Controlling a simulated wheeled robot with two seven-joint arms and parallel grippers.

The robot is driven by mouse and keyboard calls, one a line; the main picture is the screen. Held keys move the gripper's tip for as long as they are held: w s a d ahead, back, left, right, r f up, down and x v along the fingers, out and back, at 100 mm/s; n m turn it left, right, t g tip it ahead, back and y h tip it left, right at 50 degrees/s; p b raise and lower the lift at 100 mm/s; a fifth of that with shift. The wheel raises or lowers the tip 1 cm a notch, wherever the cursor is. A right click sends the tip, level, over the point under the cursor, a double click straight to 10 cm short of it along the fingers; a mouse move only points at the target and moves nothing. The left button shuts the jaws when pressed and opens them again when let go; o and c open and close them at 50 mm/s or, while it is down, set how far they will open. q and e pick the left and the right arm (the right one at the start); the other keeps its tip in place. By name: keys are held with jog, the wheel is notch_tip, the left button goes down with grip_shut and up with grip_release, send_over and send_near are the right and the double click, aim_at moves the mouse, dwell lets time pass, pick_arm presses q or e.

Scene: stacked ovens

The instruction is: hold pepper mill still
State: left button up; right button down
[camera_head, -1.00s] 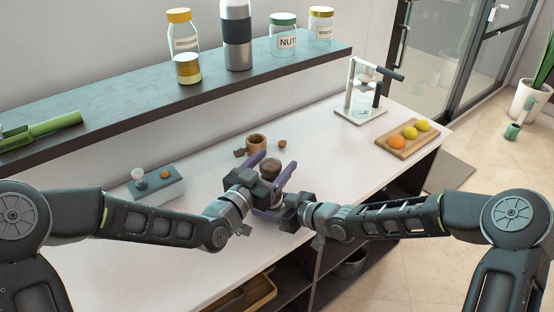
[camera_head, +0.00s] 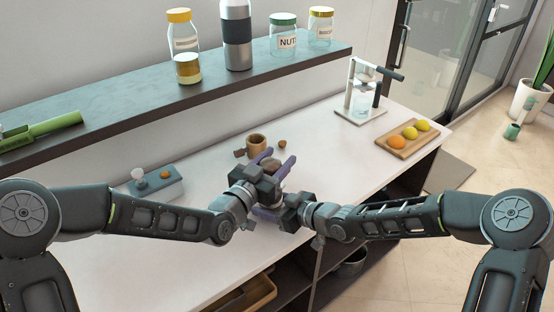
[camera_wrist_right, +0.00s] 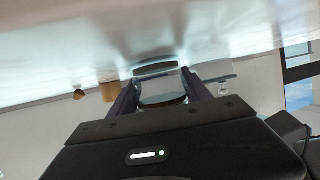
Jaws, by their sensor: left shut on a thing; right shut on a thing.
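The pepper mill (camera_head: 272,164) is mostly hidden behind my grippers in the head view; only a bit of its brownish top shows. In the right wrist view a pale cylindrical part of the mill (camera_wrist_right: 163,88) sits between the two purple fingers. My right gripper (camera_wrist_right: 163,84) is shut on it; in the head view its dark body (camera_head: 292,208) is to the right of and below the mill. My left gripper (camera_head: 274,168) comes in from the left, close against the right one, and is shut on the mill. Its exact contact is hidden.
A blue-grey box (camera_head: 155,187) is to the left. A press stand (camera_head: 361,95) and a fruit board (camera_head: 400,147) are at right. A shelf (camera_head: 130,100) with jars runs behind.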

pick_arm(q)
jog(key=c, duration=0.4)
jog(key=shift+s+d+m+g+h, duration=0.15)
jog(key=shift+m+g+h, duration=0.65)
jog(key=shift+h, duration=0.15)
jog(key=shift+s+d+m+g+h, duration=0.1)
jog(key=shift+d+m+g+h, duration=0.05)
jog(key=shift+m+g+h, duration=0.75)
jog(key=o, duration=1.4)
jog(key=shift+c, duration=0.2)
jog(key=shift+a, duration=0.1)
jog(key=v, duration=1.2)
